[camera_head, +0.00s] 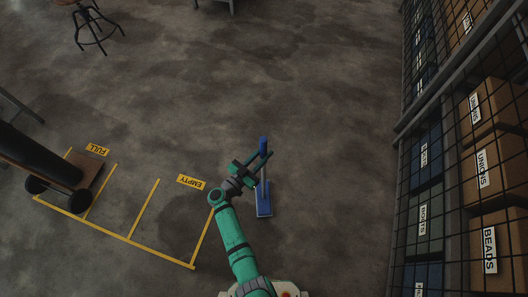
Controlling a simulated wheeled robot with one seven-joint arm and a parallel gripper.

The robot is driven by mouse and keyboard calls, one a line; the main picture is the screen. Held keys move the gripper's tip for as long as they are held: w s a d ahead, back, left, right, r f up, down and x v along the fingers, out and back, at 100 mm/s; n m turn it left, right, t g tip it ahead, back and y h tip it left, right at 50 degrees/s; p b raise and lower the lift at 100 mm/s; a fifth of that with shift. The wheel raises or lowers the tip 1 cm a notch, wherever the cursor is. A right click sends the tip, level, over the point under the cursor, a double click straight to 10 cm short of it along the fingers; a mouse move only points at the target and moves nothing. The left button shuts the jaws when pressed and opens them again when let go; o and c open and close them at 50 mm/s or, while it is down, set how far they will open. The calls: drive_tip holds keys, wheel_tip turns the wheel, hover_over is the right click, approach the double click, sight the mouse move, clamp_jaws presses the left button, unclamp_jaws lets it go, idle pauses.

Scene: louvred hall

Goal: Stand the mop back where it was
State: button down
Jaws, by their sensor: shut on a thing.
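The mop (264,197) is in the middle of the head view, just right of my arm. It has a blue, flat, pale-edged head at the lower end and a pole with a blue top grip (263,145). It looks about upright, with its head at or close to the floor; I cannot tell whether it touches. My gripper (264,161) reaches in from the left and is shut on the mop's pole, below the blue grip. The fingers hide part of the pole.
Yellow floor lines mark bays at left, with an EMPTY label (191,182) and a FULL label (97,150). A cart (92,187) with a dark cylinder stands at far left. A mesh-fronted rack (405,130) with labelled boxes lines the right. A stool (90,25) stands top left. Floor ahead is clear.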

drive_tip(key=shift+f, duration=0.5)
idle(0.8)
drive_tip(key=c, duration=1.4)
unclamp_jaws()
drive_tip(key=shift+c, duration=0.2)
drive_tip(key=shift+f, duration=0.1)
drive_tip(key=shift+f, duration=0.1)
drive_tip(key=shift+s, duration=0.1)
drive_tip(key=v, duration=1)
drive_tip(key=shift+s+a, duration=0.25)
